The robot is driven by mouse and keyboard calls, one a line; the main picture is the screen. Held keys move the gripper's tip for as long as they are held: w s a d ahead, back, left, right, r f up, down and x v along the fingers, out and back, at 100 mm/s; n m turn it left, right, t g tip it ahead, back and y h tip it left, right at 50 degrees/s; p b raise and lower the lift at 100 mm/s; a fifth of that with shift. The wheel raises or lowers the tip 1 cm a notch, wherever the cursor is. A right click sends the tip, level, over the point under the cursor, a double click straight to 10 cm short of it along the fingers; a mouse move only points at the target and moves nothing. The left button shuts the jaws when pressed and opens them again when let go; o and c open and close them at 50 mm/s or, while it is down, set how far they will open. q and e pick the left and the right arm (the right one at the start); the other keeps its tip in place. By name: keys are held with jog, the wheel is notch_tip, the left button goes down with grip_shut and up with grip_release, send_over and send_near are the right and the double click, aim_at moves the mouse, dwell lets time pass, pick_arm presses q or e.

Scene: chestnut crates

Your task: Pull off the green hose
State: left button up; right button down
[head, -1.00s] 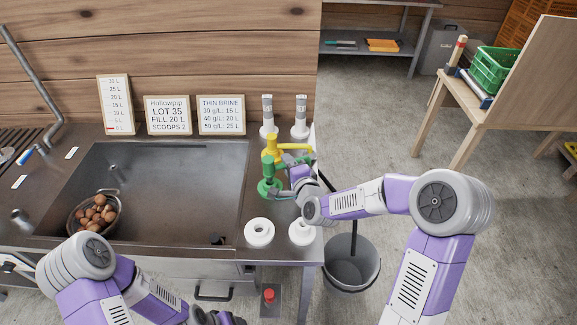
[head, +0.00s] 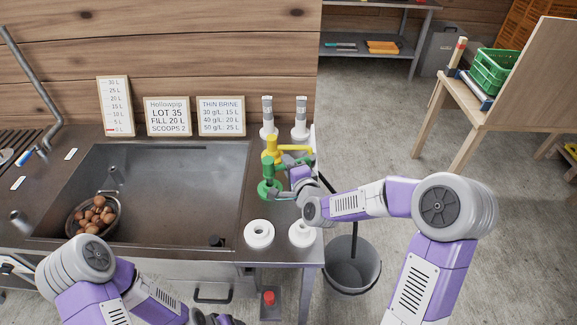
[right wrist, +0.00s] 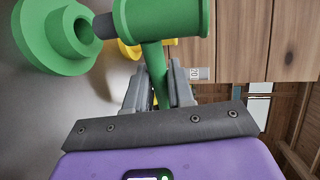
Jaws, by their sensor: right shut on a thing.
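The green hose end (head: 268,167) stands over a round green base (head: 269,190) on the counter right of the sink. My right gripper (head: 284,173) reaches it from the right. In the right wrist view the fingers (right wrist: 158,95) are shut on the side arm of the green hose end (right wrist: 160,22). Its dark tip is at the mouth of the round green base (right wrist: 55,35); I cannot tell whether any of it is still inside. My left gripper (head: 218,319) is dark and cut off at the bottom edge; its jaws are unclear.
A yellow fitting (head: 271,147) stands close behind the green one. Two grey-topped fittings (head: 267,115) are at the back. White rings (head: 259,233) lie in front. A sink (head: 170,190) with a bowl of chestnuts (head: 97,212) is left; a bucket (head: 352,270) is below right.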

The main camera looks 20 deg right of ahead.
jog(key=shift+b, duration=0.6)
dwell(0.9)
jog(key=shift+f, duration=1.85)
jog(key=shift+s+f, duration=0.1)
jog(key=shift+f, duration=0.2)
jog(key=shift+r+p, duration=0.65)
jog(key=shift+r, duration=1.05)
jog(key=shift+b, duration=0.7)
dwell(0.9)
jog(key=shift+f, duration=1)
